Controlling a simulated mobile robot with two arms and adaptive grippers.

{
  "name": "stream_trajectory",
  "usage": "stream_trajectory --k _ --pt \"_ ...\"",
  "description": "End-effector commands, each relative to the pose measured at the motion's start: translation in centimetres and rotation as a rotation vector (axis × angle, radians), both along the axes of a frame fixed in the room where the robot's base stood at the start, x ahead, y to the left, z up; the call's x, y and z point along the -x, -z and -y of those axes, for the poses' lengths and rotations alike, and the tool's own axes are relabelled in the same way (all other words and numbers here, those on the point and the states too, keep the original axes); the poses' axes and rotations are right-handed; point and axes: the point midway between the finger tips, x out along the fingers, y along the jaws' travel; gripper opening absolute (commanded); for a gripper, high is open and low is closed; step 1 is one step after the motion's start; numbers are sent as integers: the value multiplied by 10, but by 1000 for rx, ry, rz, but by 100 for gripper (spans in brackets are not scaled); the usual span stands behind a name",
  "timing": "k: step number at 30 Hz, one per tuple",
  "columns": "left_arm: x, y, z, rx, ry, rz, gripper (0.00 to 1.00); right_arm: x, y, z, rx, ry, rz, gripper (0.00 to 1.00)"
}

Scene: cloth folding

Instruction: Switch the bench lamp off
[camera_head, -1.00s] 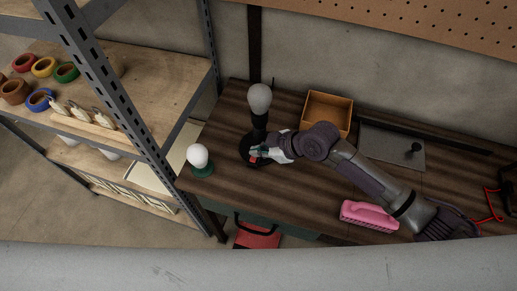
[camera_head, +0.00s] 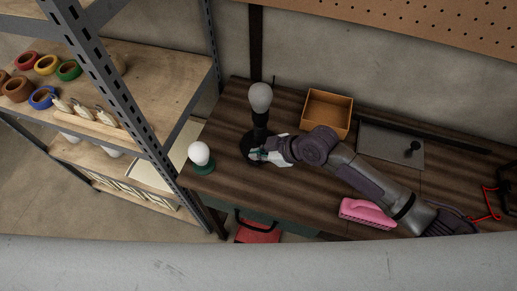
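The bulb shows no clear glow. My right gripper (camera_head: 256,156) is at the front of the lamp's base, with its fingertips over or against it. The fingers are small here, and I cannot tell whether they are open or shut. The switch is not clearly visible; the gripper may cover it. A second bulb, white on a green base (camera_head: 203,168), stands to the left. My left gripper is out of view.
The bench (camera_head: 300,185) also holds an open wooden box (camera_head: 327,112), a grey mat (camera_head: 385,145), a pink brush-like object (camera_head: 366,213) and a red cord (camera_head: 488,207). A shelf with coloured rings (camera_head: 150,75) stands left. A red bag (camera_head: 257,232) is below the bench front.

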Motion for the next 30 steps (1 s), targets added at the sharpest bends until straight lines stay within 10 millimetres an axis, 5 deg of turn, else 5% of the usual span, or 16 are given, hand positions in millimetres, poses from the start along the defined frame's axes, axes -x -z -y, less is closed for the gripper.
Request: stream_trajectory --k 7,15,30 --pt "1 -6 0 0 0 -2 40 2 -4 0 4 -1 -6 0" --pt "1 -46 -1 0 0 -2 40 0 -47 -6 1 5 -2 0" --pt "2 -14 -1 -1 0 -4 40 26 -101 53 1 8 3 0"
